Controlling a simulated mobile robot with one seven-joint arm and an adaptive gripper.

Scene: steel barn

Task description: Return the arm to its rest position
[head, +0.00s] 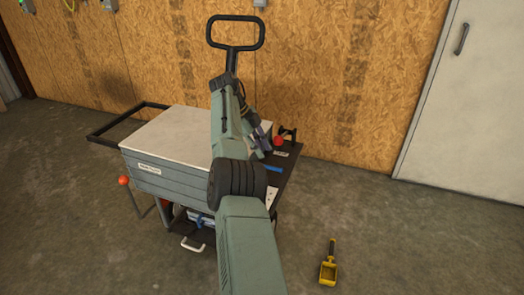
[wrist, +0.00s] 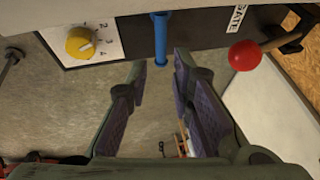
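My arm stretches forward over the right part of a grey cart with a pale top (head: 180,135). My gripper (head: 264,138) hangs over the cart's dark side panel (head: 287,160), partly hidden by my own arm.
A red ball knob (wrist: 243,55) on a lever sits beside a "GATE" label. A yellow dial (wrist: 80,42) is on a numbered plate. A yellow scoop (head: 328,270) lies on the concrete floor, which is clear at right. A wooden wall (head: 330,70) and white door (head: 475,100) stand behind.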

